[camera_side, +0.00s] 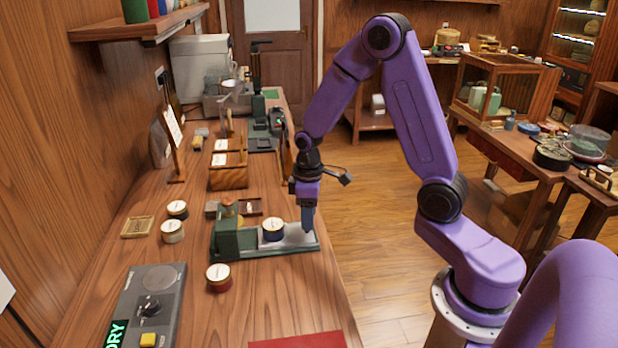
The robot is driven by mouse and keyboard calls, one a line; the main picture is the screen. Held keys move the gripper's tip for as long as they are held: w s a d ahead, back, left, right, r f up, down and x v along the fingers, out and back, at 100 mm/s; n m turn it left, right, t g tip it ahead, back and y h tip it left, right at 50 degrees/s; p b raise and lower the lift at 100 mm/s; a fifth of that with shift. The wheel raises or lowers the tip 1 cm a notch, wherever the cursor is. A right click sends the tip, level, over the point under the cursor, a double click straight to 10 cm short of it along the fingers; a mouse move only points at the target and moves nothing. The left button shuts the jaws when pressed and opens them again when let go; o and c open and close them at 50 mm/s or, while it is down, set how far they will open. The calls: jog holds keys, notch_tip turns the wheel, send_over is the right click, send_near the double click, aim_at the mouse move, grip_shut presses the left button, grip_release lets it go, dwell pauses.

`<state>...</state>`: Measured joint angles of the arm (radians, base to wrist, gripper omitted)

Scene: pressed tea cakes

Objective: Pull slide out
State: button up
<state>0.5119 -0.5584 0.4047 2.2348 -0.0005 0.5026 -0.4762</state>
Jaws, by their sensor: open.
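A green press (226,240) with an orange knob stands on the wooden bench. A pale grey slide (300,238) extends from it to the right, along a green base. A blue tin with a white lid (272,229) sits on the slide near the press. My gripper (307,226) points down over the right part of the slide, to the right of the tin, and is open with nothing seen in it. I cannot tell whether its fingers touch the slide; the fingers overlap in this view.
Several tins, including a red one (218,277), stand left of and in front of the press. A grey control box (150,305) is at front left, a red cloth (300,341) at the front edge. A wooden box (228,178) stands behind. The bench edge is close on the right.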

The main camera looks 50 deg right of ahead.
notch_tip(320, 180, up, 16)
dwell(0.5)
jog(key=s+a+f+n, duration=0.1)
jog(key=s+a+n, duration=0.1)
jog(key=s, duration=0.6)
jog(key=s+a+f+n, duration=0.2)
jog(key=s+a, duration=0.3)
jog(key=s, duration=0.3)
jog(key=s+a+f+n, duration=0.1)
jog(key=s+a+n, duration=0.1)
jog(key=s, duration=0.6)
jog(key=shift+s+a+f+n, duration=0.25)
jog(key=shift+a+n, duration=0.05)
jog(key=shift+a, duration=0.45)
dwell(0.3)
